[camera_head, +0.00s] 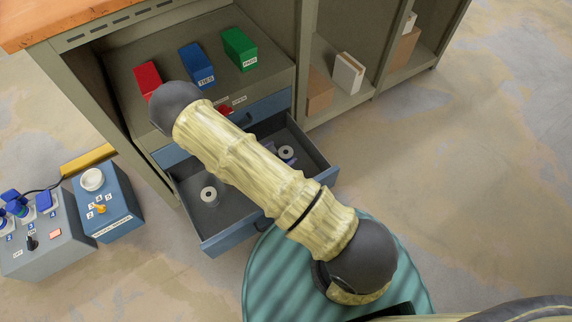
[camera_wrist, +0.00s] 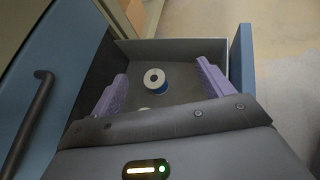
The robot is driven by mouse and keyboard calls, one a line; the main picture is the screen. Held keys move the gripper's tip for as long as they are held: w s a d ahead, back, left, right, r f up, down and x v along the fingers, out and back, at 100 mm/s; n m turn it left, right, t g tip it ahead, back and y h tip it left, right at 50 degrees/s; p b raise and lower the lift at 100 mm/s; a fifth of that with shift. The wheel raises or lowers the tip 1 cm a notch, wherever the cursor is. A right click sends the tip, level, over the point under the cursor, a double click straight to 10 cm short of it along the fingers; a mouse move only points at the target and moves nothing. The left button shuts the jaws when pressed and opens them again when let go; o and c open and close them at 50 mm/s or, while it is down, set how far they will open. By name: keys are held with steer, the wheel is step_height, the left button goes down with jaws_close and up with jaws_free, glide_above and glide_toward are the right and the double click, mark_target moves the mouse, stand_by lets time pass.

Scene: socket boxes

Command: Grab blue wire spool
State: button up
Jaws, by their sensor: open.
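The blue wire spool (camera_wrist: 157,81) stands on the floor of the open drawer in the wrist view, its white ring-shaped top facing up and blue wire showing below the rim. It also shows in the head view (camera_head: 287,154), partly beside my arm. My gripper (camera_wrist: 162,70) is open, with its purple fingers apart and the spool visible between them, farther into the drawer; I cannot tell the exact gap. A second spool (camera_head: 208,194) with a white top stands to the left in the drawer; only a sliver shows in the wrist view.
Red, blue (camera_head: 197,64) and green (camera_head: 240,48) boxes stand on the shelf above. A control box (camera_head: 103,205) is at the left. Open shelves (camera_head: 345,105) hold cartons at the right.

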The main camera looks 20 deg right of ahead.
mark_target(286, 156)
steer(key=a+f+n+t+y+b, duration=0.1)
steer(key=a+f+n+t+b, duration=0.1)
steer(key=f, duration=0.7)
steer(key=shift+w+a+n+y+b, duration=0.25)
steer(key=shift+a+n+y+b, duration=0.2)
steer(key=shift+n, duration=0.25)
steer(key=b+x, duration=0.4)
steer(key=x, duration=0.2)
steer(key=shift+f, duration=0.2)
steer(key=shift+w+d, duration=0.25)
